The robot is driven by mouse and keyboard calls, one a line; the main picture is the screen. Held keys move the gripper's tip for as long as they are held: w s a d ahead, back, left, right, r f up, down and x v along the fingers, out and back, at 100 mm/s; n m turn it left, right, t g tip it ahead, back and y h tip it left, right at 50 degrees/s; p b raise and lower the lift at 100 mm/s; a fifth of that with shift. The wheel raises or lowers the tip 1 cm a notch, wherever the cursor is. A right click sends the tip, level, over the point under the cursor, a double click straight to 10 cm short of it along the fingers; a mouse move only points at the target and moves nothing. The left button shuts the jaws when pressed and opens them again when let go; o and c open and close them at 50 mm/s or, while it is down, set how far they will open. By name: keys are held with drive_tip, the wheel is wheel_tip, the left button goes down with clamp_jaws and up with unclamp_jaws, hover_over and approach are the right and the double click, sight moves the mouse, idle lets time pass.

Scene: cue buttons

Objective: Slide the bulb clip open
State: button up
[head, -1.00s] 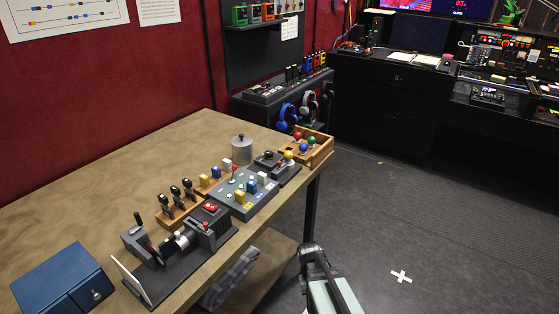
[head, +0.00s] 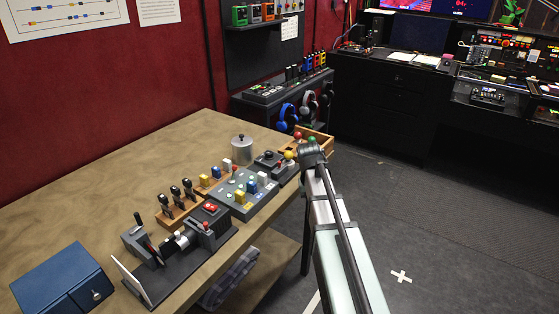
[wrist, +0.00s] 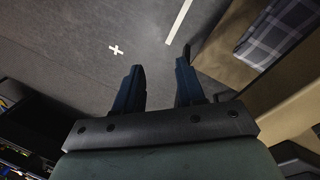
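A device on a dark base plate (head: 165,277) stands near the front edge of the bench in the head view. It has a white upright panel (head: 128,278), a black lever and a small silver-and-white part (head: 183,239) in its middle. I cannot make out for certain which part is the bulb clip, or whether it is open. My gripper (wrist: 158,80) is open and empty in the wrist view, with its two dark fingers apart above the floor beside the bench. The device is out of the wrist view. In the head view my arm stands right of the bench, and the fingers are not discernible there.
A plaid cloth (wrist: 275,30) lies on the lower shelf.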

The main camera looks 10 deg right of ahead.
drive_tip(key=shift+n+t+y, duration=0.3)
drive_tip(key=shift+n+y, duration=0.1)
drive_tip(key=shift+y, duration=0.1)
drive_tip(key=w+a+r, duration=0.1)
drive_tip(key=w+r, duration=0.1)
drive_tip(key=r, duration=0.2)
drive_tip(key=w+a+r, duration=0.1)
drive_tip(key=w+r, duration=0.2)
drive_tip(key=r, duration=0.1)
drive_tip(key=w+a+r, duration=0.2)
drive_tip(key=w+r, duration=0.1)
drive_tip(key=r, duration=0.1)
drive_tip(key=shift+a+r, duration=0.1)
drive_tip(key=w+a+r+n+y, duration=0.1)
drive_tip(key=w+a+r, duration=0.15)
drive_tip(key=r, duration=0.35)
drive_tip(key=w+a+r, duration=0.2)
drive_tip(key=a+r, duration=0.2)
drive_tip(key=r, duration=0.2)
wheel_tip(320, 180, down, 14)
drive_tip(key=shift+w+d+r, duration=0.1)
drive_tip(key=shift+r, duration=0.15)
clamp_jaws()
